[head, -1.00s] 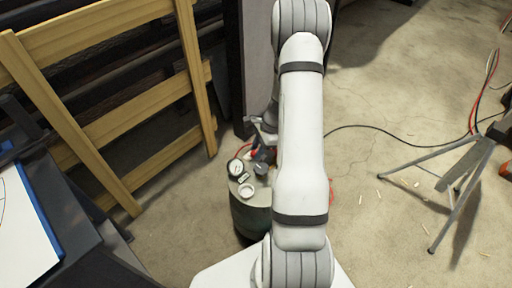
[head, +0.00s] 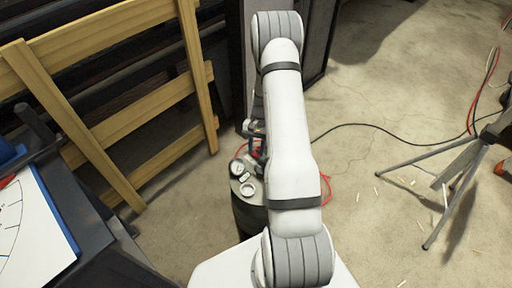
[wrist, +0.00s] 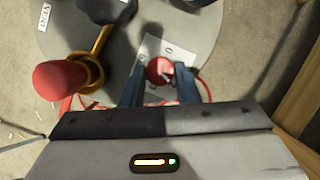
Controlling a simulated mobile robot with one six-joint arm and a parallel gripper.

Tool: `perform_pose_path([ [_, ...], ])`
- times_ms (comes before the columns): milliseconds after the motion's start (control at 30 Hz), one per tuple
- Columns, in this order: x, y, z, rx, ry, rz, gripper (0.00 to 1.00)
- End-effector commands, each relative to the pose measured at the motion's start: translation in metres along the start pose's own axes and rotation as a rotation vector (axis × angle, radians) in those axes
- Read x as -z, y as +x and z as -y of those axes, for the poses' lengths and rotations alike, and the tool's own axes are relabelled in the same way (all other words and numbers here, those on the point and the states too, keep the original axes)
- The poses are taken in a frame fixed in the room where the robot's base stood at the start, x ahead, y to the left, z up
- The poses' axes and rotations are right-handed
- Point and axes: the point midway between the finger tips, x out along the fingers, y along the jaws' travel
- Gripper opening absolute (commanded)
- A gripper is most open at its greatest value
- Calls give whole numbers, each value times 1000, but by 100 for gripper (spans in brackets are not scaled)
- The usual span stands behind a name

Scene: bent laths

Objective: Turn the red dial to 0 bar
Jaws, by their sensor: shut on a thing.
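The red dial (wrist: 158,68) shows in the wrist view on a white plate (wrist: 178,50) with small marks, on top of a grey-green tank (wrist: 210,20). My gripper (wrist: 162,88) has its two blue-grey fingers on either side of the dial and is shut on it. The dial's pointer and most of the scale are too small or hidden to read. In the head view the tank (head: 243,210) stands on the floor, and my arm hides the dial and most of my gripper.
A yellow lever with a red knob (wrist: 60,80) stands beside the dial, near a "VENT" label (wrist: 44,17). Round gauges (head: 237,168) sit on the tank top. A wooden rack (head: 120,110) stands left, a tripod stand (head: 450,180) right. Red and black hoses lie on the floor.

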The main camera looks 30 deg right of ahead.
Motion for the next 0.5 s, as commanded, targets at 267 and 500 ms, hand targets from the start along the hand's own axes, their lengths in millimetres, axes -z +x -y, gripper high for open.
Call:
perform_pose_path([
  [267, -4, 4, 0, -107, -243, 14, 6],
  [500, -5, 4, 1, -194, -453, 15, 6],
])
